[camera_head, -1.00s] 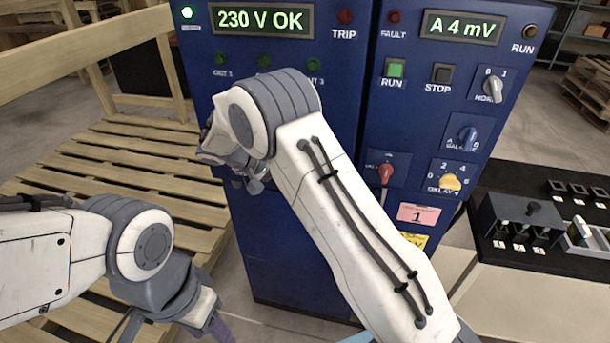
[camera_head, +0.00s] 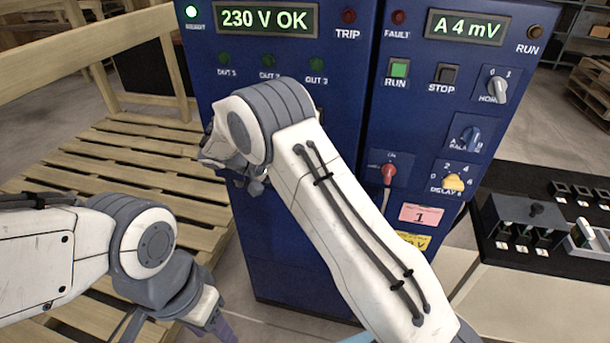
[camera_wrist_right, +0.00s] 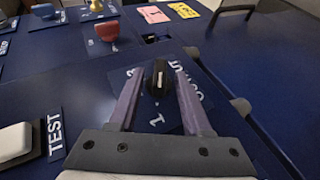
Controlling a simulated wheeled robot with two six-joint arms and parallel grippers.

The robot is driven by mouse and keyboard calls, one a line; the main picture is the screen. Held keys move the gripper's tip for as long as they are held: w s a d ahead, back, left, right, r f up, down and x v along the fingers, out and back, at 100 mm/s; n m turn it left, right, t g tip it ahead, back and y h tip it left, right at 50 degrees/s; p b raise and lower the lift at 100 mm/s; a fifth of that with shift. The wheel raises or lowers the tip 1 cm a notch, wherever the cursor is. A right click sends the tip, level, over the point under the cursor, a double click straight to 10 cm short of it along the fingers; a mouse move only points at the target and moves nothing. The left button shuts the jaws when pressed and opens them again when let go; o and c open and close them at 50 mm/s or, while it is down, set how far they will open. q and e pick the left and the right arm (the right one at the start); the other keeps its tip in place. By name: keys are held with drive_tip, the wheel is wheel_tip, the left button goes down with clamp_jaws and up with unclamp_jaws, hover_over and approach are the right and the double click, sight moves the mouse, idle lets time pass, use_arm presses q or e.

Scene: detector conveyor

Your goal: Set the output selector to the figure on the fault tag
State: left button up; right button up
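The fault tag (camera_head: 420,215) is a pink label on the blue cabinet, reading 1; it also shows in the right wrist view (camera_wrist_right: 153,14). The output selector (camera_wrist_right: 158,79) is a black knob with a white line, on a plate with figures around it. A 1 is readable on the near side of the plate; I cannot tell which figure the line marks. My right gripper (camera_wrist_right: 160,85) has its purple fingers on either side of the knob, apparently with small gaps. In the head view my right arm hides the selector. My left gripper (camera_head: 222,330) is at the bottom edge, mostly cut off.
A red knob (camera_head: 389,171), a yellow delay knob (camera_head: 454,182) and a blue balance knob (camera_head: 470,138) are on the right cabinet. A white TEST key (camera_wrist_right: 15,142) is beside the right gripper. A wooden pallet (camera_head: 130,150) lies left; a dark bench (camera_head: 545,265) stands right.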

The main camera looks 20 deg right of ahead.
drive_tip(key=b+v, duration=0.1)
drive_tip(key=v, duration=0.9)
drive_tip(key=shift+a, duration=0.25)
drive_tip(key=shift+r, duration=0.1)
